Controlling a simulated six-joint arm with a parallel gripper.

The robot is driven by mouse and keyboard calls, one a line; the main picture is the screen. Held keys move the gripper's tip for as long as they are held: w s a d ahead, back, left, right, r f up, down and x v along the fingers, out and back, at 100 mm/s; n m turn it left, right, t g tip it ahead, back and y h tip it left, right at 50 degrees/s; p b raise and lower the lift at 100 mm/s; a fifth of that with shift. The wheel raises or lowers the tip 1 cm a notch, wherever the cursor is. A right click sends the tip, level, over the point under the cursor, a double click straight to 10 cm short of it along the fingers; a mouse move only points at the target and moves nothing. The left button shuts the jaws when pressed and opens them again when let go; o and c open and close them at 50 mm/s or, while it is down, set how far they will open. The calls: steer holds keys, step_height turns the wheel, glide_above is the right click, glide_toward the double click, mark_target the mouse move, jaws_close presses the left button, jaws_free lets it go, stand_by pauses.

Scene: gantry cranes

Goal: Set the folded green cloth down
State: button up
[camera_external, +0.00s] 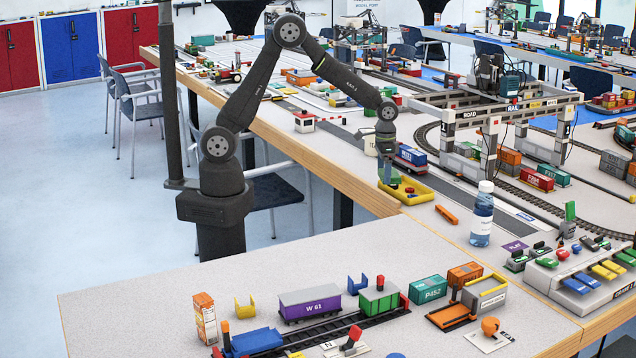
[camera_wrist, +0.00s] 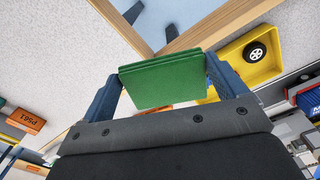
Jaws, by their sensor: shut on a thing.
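My gripper (camera_external: 386,172) is shut on the folded green cloth, which shows clearly in the wrist view (camera_wrist: 162,84) as a flat layered slab between the two blue fingers. In the external view the cloth is small and partly hidden by the gripper. The gripper points down close to the left end of a yellow tray (camera_external: 413,197), near the long table's front edge. I cannot tell whether the cloth touches anything below it. In the wrist view the tray lies to the right of the cloth.
A black wheel (camera_wrist: 257,53) lies in the tray. An orange block (camera_external: 446,214) and a water bottle (camera_external: 482,216) stand to its right. A toy truck (camera_external: 410,158) is behind it, and a gantry crane (camera_external: 490,105) rises further right. The near table's back left is clear.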

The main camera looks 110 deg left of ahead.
steer(key=s+d+m, duration=0.3)
steer(key=d, duration=1.4)
steer(key=s+d+m, duration=0.3)
steer(key=d, duration=1.4)
steer(key=s+d+m, duration=0.4)
steer(key=s+d, duration=0.6)
steer(key=s, duration=0.3)
steer(key=s+d+m, duration=0.3)
steer(key=s+d, duration=0.7)
steer(key=s, duration=0.2)
glide_above(273, 275)
step_height(273, 275, down, 7)
steer(key=shift+f, duration=2)
steer(key=shift+f, duration=0.1)
steer(key=o, duration=0.7)
steer(key=shift+d, duration=0.1)
